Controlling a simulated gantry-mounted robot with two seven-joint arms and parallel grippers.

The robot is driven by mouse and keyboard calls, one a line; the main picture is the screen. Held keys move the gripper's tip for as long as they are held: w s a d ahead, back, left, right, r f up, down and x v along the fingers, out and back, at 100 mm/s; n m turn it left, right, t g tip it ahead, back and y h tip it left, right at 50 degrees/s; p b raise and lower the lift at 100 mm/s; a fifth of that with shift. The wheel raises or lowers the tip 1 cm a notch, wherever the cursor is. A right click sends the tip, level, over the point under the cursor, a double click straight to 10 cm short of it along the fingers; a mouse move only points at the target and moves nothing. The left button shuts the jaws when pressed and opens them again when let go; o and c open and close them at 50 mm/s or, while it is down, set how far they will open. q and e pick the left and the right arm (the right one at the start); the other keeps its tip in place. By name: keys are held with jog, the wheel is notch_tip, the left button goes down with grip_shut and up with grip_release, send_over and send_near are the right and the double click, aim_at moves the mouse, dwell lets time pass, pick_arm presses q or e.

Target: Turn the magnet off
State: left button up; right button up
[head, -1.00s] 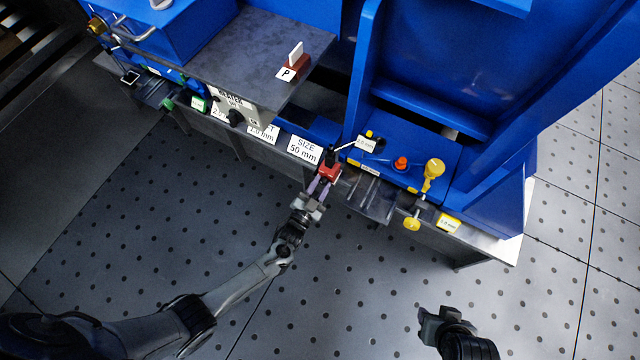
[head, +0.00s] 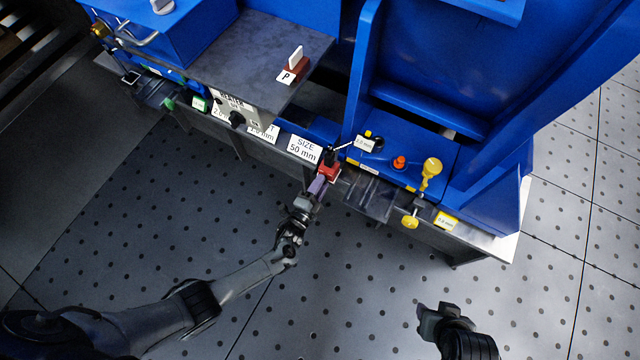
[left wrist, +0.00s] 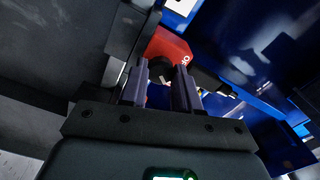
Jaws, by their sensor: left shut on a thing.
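A red block (head: 329,172) with a black knob sits at the front edge of the blue machine. It also shows in the left wrist view (left wrist: 171,45), with partly readable white lettering on its face. My left gripper (head: 318,184) reaches it from the front. In the left wrist view my left fingers (left wrist: 161,88) stand on either side of the black knob (left wrist: 160,68) and are shut on it. The fingertips partly hide the knob. My right gripper (head: 437,316) is low in the head view, away from the machine; its jaw opening is unclear.
A "SIZE 50 mm" label (head: 304,149) is left of my left gripper. A clear tray (head: 370,195), orange knob (head: 399,162) and yellow knob (head: 432,166) lie right. The floor in front is clear.

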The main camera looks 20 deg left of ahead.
pick_arm(q)
jog(key=shift+m, duration=0.6)
jog(key=o, duration=1.1)
jog(key=shift+c, duration=0.2)
jog(key=s+a+p, duration=0.1)
jog(key=s+p, duration=0.3)
jog(key=s, duration=0.7)
jog(key=shift+a, duration=0.15)
jog(key=shift+p, duration=0.3)
